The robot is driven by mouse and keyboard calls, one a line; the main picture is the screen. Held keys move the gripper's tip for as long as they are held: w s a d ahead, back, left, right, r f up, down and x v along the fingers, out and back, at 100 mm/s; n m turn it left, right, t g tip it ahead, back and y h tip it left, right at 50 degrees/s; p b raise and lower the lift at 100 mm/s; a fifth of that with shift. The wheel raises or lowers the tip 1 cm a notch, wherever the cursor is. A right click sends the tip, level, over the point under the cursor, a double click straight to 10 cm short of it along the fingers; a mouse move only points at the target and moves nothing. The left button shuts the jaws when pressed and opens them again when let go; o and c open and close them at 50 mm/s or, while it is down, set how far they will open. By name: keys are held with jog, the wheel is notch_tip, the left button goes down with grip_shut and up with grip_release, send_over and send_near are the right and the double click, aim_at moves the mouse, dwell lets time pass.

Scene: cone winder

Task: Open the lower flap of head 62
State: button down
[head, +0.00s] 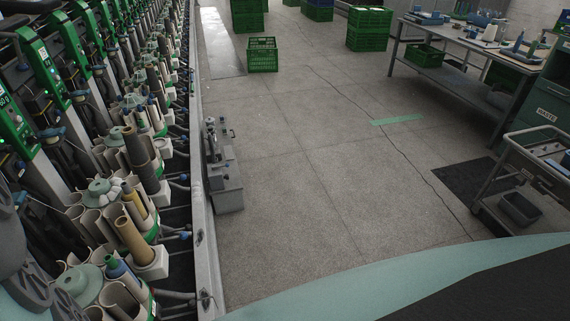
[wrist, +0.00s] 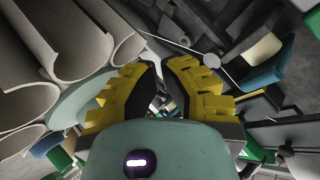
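The winding heads stand in a row along the left of the head view, with green-edged panels (head: 42,68) and cream tubes below them. I cannot read the number 62 on any head, and I cannot make out its lower flap. My gripper (wrist: 161,66) shows in the wrist view with yellow fingers and dark inner pads. The fingers are apart with a narrow gap and nothing visible held between them. They are close to machine parts: large cream tubes (wrist: 75,35) at the left, a thin light rod with a grey round end (wrist: 211,60) beyond the fingertips.
A metal rail (head: 197,180) edges the machine, with a grey device (head: 224,185) beside it on the floor. The central floor is clear. A green crate (head: 262,55) stands further back. A workbench (head: 465,75) and a trolley (head: 530,165) stand right.

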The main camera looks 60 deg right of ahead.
jog(key=s+a+r+g+y+b, duration=0.15)
jog(key=a+g+y, duration=0.25)
jog(key=a+y, duration=0.4)
jog(key=s+a+r+n+g+y, duration=0.2)
jog(key=s+r+n+g+y, duration=0.1)
jog(key=r, duration=0.3)
jog(key=s+a+r+n+g+y, duration=0.2)
jog(key=s+r+g+y, duration=0.15)
jog(key=r, duration=0.25)
jog(key=w+a+p, duration=0.1)
jog(key=a+p, duration=0.1)
jog(key=a, duration=0.8)
jog(key=shift+f, duration=0.15)
